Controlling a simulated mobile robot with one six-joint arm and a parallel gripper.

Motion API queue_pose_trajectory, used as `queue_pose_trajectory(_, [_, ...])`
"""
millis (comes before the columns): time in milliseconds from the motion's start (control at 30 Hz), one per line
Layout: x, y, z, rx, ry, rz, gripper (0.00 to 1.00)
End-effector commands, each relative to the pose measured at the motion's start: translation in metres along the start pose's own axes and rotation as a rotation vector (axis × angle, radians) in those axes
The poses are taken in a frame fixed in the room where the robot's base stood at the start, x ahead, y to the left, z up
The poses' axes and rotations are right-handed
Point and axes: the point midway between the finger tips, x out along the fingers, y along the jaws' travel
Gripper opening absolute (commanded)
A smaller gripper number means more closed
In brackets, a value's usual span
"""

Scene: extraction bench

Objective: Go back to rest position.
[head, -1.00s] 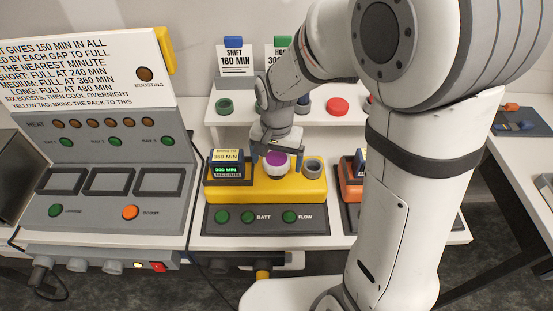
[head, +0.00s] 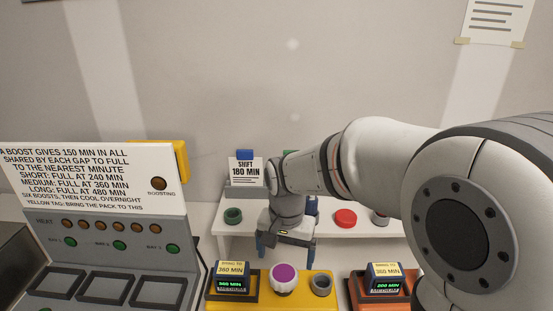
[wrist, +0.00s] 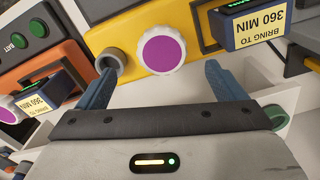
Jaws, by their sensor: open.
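My gripper (head: 287,246) is open and empty, pointing down behind the yellow unit (head: 306,299) in the head view. In the wrist view its two blue fingers (wrist: 160,75) are spread apart. The purple-topped white knob (head: 283,279) on the yellow unit lies beyond the fingertips in the wrist view (wrist: 163,50), with a clear gap. A dark pack (head: 232,283) tagged 360 MIN sits at the knob's left, its display lit green. My arm reaches in from the right and hides part of the bench.
A grey charger console (head: 105,258) with a text board (head: 85,178) stands at left. The shelf behind holds a SHIFT 180 MIN card (head: 245,171), a green ring (head: 233,215) and a red button (head: 345,217). An orange unit (head: 372,302) is at right.

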Motion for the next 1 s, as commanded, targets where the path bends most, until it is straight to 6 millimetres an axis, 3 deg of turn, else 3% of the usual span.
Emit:
queue_pose_trajectory(267, [-0.028, 0.058, 0.017, -0.089, 0.08, -0.042, 0.9])
queue_pose_trajectory(400, [-0.039, 0.095, 0.035, -0.159, 0.14, -0.054, 0.9])
queue_pose_trajectory(600, [-0.045, 0.135, 0.061, -0.249, 0.218, -0.051, 0.9])
queue_pose_trajectory(800, [-0.045, 0.153, 0.077, -0.301, 0.26, -0.041, 0.9])
queue_pose_trajectory(1000, [-0.044, 0.156, 0.079, -0.311, 0.265, -0.038, 0.9])
